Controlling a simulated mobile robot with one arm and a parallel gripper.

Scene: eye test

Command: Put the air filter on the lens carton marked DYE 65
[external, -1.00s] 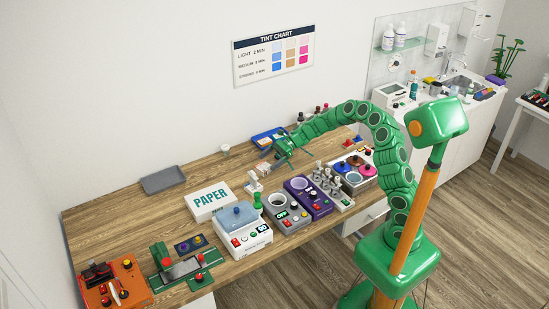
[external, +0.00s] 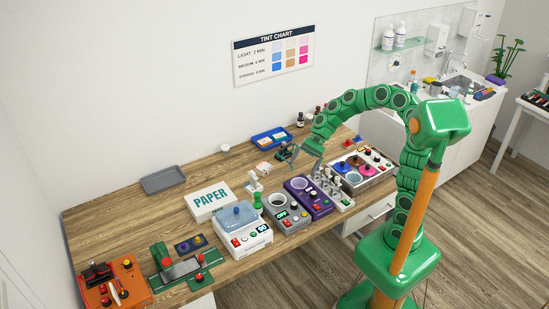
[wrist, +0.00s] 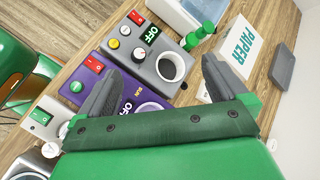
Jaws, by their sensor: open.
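My gripper (external: 306,164) is open and empty above the purple unit. Its two grey fingers stand wide apart in the wrist view (wrist: 158,60), with the grey OFF unit beyond them. A small whitish carton (external: 263,169) with faint markings lies on the table left of my gripper; its lettering is too small to read as DYE 65. I cannot make out the air filter for certain in either view. A small dark green item (external: 286,152) sits beyond my gripper, and I cannot tell what it is.
The wooden table (external: 130,215) carries a PAPER box (external: 211,203), a grey unit (external: 286,213), a purple unit (external: 318,204), a blue-lidded machine (external: 242,236) and a colour-pot tray (external: 366,181). A blue tray (external: 270,138) and grey tray (external: 163,180) lie at the back.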

